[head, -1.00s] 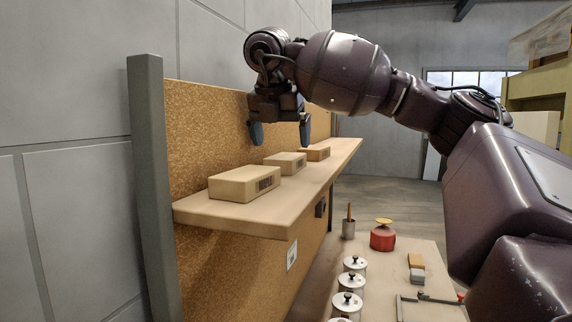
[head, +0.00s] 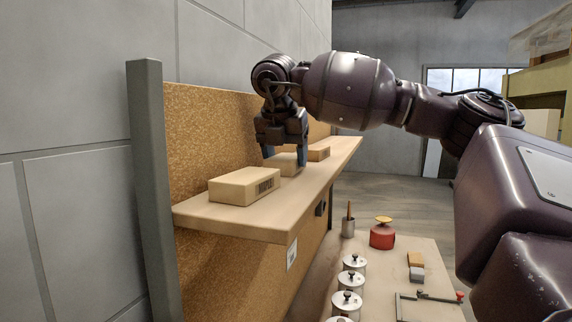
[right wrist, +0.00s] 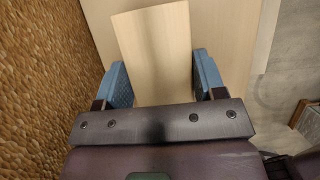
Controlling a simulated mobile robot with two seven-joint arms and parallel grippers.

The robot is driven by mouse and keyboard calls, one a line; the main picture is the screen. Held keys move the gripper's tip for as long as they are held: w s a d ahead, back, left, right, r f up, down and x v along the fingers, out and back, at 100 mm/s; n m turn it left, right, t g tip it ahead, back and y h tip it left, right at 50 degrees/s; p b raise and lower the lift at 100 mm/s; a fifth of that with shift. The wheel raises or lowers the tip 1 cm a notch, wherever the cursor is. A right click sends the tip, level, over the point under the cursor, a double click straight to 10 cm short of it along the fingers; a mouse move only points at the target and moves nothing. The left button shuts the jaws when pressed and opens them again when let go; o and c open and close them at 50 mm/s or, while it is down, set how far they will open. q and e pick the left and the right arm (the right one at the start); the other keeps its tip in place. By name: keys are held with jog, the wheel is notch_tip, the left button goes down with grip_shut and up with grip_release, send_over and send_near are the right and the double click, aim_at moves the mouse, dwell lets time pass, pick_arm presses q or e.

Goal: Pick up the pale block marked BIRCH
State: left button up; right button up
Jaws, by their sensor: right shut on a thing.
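Three pale blocks lie in a row on a wooden shelf (head: 225,221). The front block (head: 243,187) has dark lettering on its end, too small to read surely. The middle block (head: 284,165) sits between the fingers of my right gripper (head: 285,155), and its marking is hidden by a finger. The far block (head: 318,154) looks slightly darker. In the right wrist view the gripper's blue pads (right wrist: 163,80) are on both sides of the pale middle block (right wrist: 152,40), shut on it. The block appears still on the shelf. My left gripper is not in view.
A cork-like board (head: 215,125) stands close behind the shelf. A grey post (head: 150,190) is at its left end. Below right, a bench holds several lidded tins (head: 347,281), a red pot (head: 382,237) and a cup (head: 348,226).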

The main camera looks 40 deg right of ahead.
jog(key=shift+r, duration=0.1)
jog(key=shift+r, duration=0.6)
notch_tip(320, 180, up, 7)
jog(key=shift+r, duration=0.15)
notch_tip(320, 180, up, 4)
jog(key=p, duration=0.2)
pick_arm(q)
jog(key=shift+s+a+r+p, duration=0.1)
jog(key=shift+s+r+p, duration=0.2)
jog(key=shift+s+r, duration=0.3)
pick_arm(e)
notch_tip(320, 180, up, 7)
send_over(285, 157)
jog(key=shift+w+d+r, duration=0.15)
jog(key=shift+r, duration=0.05)
